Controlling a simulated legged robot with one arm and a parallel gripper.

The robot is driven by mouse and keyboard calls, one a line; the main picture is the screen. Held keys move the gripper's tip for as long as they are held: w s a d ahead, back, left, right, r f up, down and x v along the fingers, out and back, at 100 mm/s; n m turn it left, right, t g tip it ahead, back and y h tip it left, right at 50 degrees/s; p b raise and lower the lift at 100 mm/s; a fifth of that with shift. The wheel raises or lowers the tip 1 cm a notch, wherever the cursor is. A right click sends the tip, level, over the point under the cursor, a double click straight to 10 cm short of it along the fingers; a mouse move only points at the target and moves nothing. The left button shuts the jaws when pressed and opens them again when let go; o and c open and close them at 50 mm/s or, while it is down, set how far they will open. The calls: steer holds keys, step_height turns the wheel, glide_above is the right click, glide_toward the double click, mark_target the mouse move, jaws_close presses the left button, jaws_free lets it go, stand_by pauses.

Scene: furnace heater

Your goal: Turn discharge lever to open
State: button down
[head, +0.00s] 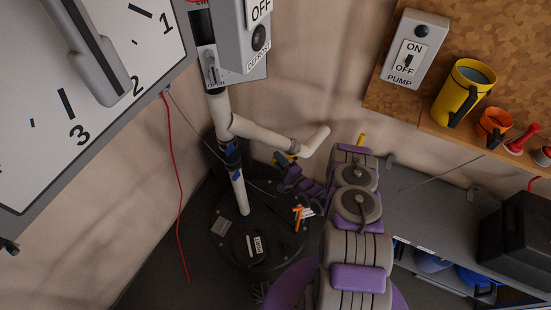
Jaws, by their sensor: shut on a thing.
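A pale vertical pipe (223,115) runs down to a round black tank top (265,235), with blue fittings (231,152) on its lower part and a branch pipe (265,130) bending right. A small yellow piece (284,158), which I take to be the discharge lever, sits below the branch pipe. My purple and grey arm reaches down from the lower right, and my gripper (287,167) is small and dark at that yellow piece. It is shut on it. The fingers and most of the lever are hidden or too small to make out, so the lever's angle is unclear.
A pump switch box (410,55), a yellow mug (465,92) and an orange cup (494,125) are on the board at upper right. A defrost switch box (245,35) hangs above the pipe. A large clock (90,90) fills the upper left. A red wire (178,180) hangs beside the tank.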

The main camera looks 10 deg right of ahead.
steer(key=shift+d+r+m, duration=0.1)
steer(key=shift+r+m, duration=0.05)
steer(key=shift+m, duration=0.25)
steer(key=c, duration=1)
jaws_free()
steer(key=shift+d, duration=0.1)
steer(key=p+v, duration=0.1)
steer(key=v, duration=1.6)
steer(key=shift+s, duration=0.2)
